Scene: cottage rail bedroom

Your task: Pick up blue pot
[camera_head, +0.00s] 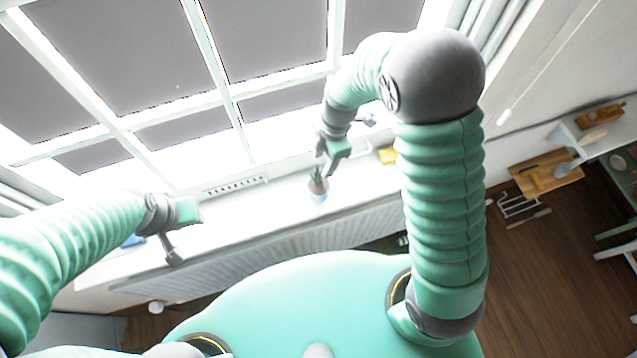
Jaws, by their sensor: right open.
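A small pale blue pot (318,195) holds brown soil and a green plant. It stands upright on the white window sill, near the middle of the view. My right gripper (338,158) is open and empty just above and to the right of the pot, close to the plant's leaves. I cannot tell whether a finger touches the leaves. My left gripper (183,236) is over the sill to the left, well apart from the pot; its jaw opening is not clear.
The bright window stands behind the sill (255,208), with a radiator (235,250) below its front edge. A yellow object (387,155) sits on the sill to the right. A blue object (133,241) lies at the left. A shelf with a wooden board (546,174) is far right.

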